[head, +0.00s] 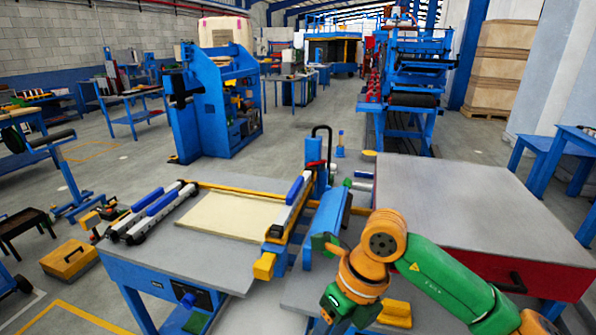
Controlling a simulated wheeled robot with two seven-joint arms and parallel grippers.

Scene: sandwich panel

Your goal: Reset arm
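My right arm, green and orange, comes in from the lower right and bends downward over the front edge of the work area. Its end, with my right gripper (338,318), is at the bottom of the view. The fingers are too small and partly cut off, so I cannot tell whether they are open or shut. No held object can be made out. My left arm and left gripper are not in view. A workbench (185,258) with a pale sandwich panel (232,215) and a blue and yellow press fixture (318,195) stands left of my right arm.
A large grey-topped table (450,200) with a red front stands behind and right of my arm. A yellow block (396,314) lies beside the gripper. A yellow toolbox (68,260) sits on the floor at left. Blue machines (212,105) stand further back, with open floor between.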

